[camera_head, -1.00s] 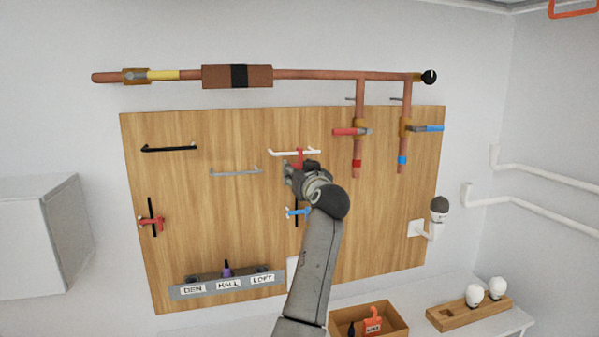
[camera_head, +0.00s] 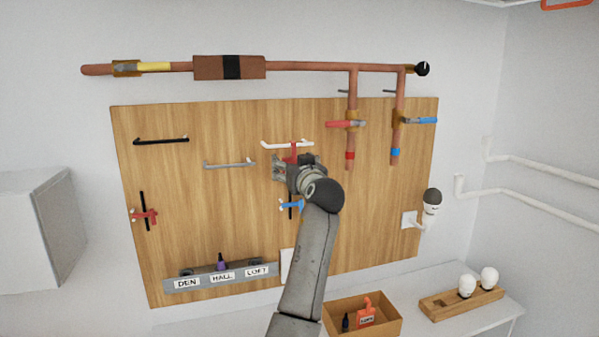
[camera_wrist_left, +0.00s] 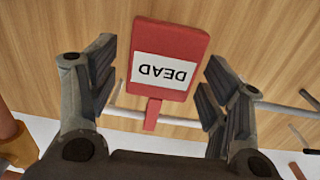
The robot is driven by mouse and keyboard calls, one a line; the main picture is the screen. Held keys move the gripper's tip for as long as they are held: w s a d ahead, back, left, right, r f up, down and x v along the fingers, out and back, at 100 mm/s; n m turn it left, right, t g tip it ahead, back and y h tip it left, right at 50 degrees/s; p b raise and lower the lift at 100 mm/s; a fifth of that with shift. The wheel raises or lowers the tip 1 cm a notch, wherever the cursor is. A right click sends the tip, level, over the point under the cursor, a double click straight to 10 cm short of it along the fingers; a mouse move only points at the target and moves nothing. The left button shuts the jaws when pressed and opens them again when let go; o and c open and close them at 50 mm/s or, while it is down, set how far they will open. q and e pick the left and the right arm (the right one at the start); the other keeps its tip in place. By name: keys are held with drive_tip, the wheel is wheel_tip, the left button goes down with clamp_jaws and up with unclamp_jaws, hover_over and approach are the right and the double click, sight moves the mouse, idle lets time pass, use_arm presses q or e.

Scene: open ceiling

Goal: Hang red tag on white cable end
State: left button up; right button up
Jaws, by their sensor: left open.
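The white cable end (camera_head: 272,144) is a thin white bar with bent ends on the wooden board. It also crosses the left wrist view (camera_wrist_left: 270,102). The red tag (camera_head: 292,152) shows at the white cable, partly hidden by my gripper. In the left wrist view the red tag (camera_wrist_left: 180,40) has a white label reading DEAD, upside down, and its narrow neck crosses the white cable. Whether it is hooked there I cannot tell. My left gripper (camera_head: 279,168) is open, with its fingers (camera_wrist_left: 158,90) on either side of the tag, apart from it. My right gripper is not in view.
A black cable (camera_head: 160,141) and a grey cable (camera_head: 229,164) are on the board (camera_head: 200,210). Another red tag (camera_head: 145,215) and a blue tag (camera_head: 290,205) are on black cables. Copper pipes (camera_head: 310,66) run above. An open box (camera_head: 385,325) stands below.

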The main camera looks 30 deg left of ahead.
use_arm(q)
drive_tip(key=v, duration=1.1)
drive_tip(key=s+d+f+m+g+h, duration=0.15)
drive_tip(key=s+f, duration=0.25)
drive_tip(key=f, duration=0.6)
drive_tip(key=s+d+f+m+h, duration=0.2)
drive_tip(key=s+f+m+h, duration=0.15)
drive_tip(key=f, duration=0.75)
drive_tip(key=s+d+f+m+g+h, duration=0.15)
drive_tip(key=s+f, duration=0.25)
drive_tip(key=f, duration=0.6)
drive_tip(key=s+d+f+m+g+h, duration=0.2)
drive_tip(key=s+d+f, duration=0.25)
drive_tip(key=s, duration=0.45)
drive_tip(key=s+d+f+m+g+h, duration=0.25)
drive_tip(key=s+f, duration=0.35)
drive_tip(key=s, duration=0.3)
drive_tip(key=s+d+f+m+g+h, duration=0.1)
drive_tip(key=s+d+f+h, duration=0.3)
drive_tip(key=s, duration=0.6)
wheel_tip(320, 180, down, 30)
drive_tip(key=g+y+b, duration=0.1)
drive_tip(key=b, duration=0.3)
drive_tip(key=s+a+f+g+b, duration=0.1)
drive_tip(key=s+a+f+b, duration=0.2)
drive_tip(key=s+f, duration=1.4)
wheel_tip(320, 180, down, 4)
drive_tip(key=shift+s+a+r+b, duration=0.15)
drive_tip(key=shift+s+b, duration=0.1)
drive_tip(key=shift+b, duration=0.2)
